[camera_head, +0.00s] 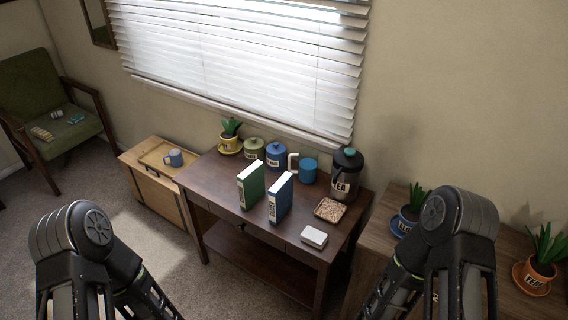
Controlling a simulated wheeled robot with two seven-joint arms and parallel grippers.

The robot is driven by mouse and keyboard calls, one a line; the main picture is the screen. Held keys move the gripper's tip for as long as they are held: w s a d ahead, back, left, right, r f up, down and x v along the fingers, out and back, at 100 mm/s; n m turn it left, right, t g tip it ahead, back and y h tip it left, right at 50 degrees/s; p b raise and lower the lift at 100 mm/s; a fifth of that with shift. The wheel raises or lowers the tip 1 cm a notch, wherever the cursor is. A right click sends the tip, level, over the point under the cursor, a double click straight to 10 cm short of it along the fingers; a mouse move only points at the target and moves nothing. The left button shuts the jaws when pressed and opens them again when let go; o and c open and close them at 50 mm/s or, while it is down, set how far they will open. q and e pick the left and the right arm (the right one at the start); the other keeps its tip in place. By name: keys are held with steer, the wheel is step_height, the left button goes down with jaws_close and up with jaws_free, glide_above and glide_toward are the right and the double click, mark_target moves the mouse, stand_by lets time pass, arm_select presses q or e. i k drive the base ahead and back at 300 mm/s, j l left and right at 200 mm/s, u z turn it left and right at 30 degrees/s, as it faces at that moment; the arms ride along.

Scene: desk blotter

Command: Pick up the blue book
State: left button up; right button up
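The blue book (280,198) stands upright on the dark wooden desk (250,228), with its white-labelled spine facing the front. A green book (251,185) stands upright just to its left, with a narrow gap between them. Parts of my two arms show at the bottom left and bottom right, well apart from the blue book. Neither of my grippers is in view, so I cannot see their fingers.
Behind are a black tea container (346,175), a blue mug (308,170), two lidded jars and a potted plant (230,137). The desk's front left is clear.

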mark_target(280, 193)
steer(key=i+j+z, duration=0.1)
steer(key=j, duration=0.25)
steer(key=i+j, duration=0.25)
steer(key=j, duration=0.15)
steer(key=i+j+z, duration=0.15)
steer(key=j, duration=0.2)
steer(key=i+j, duration=0.2)
steer(key=j, duration=0.2)
steer(key=i+j+z, duration=0.15)
steer(key=j, duration=0.25)
steer(key=i+j, duration=0.15)
steer(key=j, duration=0.25)
steer(key=i+j+z, duration=0.15)
steer(key=j, duration=0.3)
steer(key=k+j, duration=0.1)
steer(key=j, duration=0.45)
steer(key=k, duration=0.05)
